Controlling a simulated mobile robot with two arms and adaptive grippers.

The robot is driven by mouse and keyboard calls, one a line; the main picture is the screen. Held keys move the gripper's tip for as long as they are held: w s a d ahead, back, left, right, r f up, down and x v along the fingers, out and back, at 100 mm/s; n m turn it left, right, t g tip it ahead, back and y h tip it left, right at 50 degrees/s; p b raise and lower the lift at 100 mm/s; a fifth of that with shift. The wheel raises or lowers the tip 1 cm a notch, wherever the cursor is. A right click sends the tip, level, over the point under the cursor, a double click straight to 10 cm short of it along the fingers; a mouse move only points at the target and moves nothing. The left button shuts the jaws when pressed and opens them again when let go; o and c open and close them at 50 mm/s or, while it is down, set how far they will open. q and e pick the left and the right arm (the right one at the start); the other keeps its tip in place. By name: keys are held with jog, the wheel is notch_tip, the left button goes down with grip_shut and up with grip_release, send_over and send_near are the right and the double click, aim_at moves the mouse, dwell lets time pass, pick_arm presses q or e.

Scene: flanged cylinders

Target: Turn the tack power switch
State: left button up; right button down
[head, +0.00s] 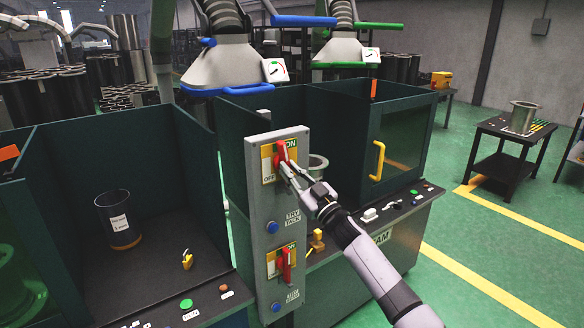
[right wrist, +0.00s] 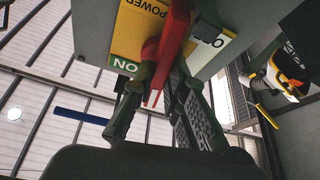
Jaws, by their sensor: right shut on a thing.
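A grey switch panel (head: 262,220) stands upright between two dark green booths. Its upper rotary switch has a red handle (head: 281,152) on a yellow and white plate marked ON at upper right and OFF at lower left. My right gripper (head: 288,168) is shut on this red handle, reaching in from the lower right. In the right wrist view, the red handle (right wrist: 174,35) lies between the gripper's fingers (right wrist: 163,85), beside the ON and POWER lettering. The handle's exact angle is partly hidden by the fingers. My left gripper is not in view.
A second red switch (head: 287,264) is lower on the panel, with blue buttons (head: 272,227) nearby. The left booth holds a dark cylinder (head: 118,220) and a small yellow object (head: 187,260). A control ledge (head: 390,208) lies right of the panel. Green floor is open at right.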

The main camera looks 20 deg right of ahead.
jog(key=shift+a+f+m+t+h+p, duration=0.1)
jog(key=shift+m+t+h+p, duration=0.2)
jog(key=shift+m+h, duration=0.95)
jog(key=shift+m+y, duration=0.35)
jog(key=shift+m, duration=0.2)
jog(key=c, duration=1.6)
grip_release()
jog(key=v, duration=1.2)
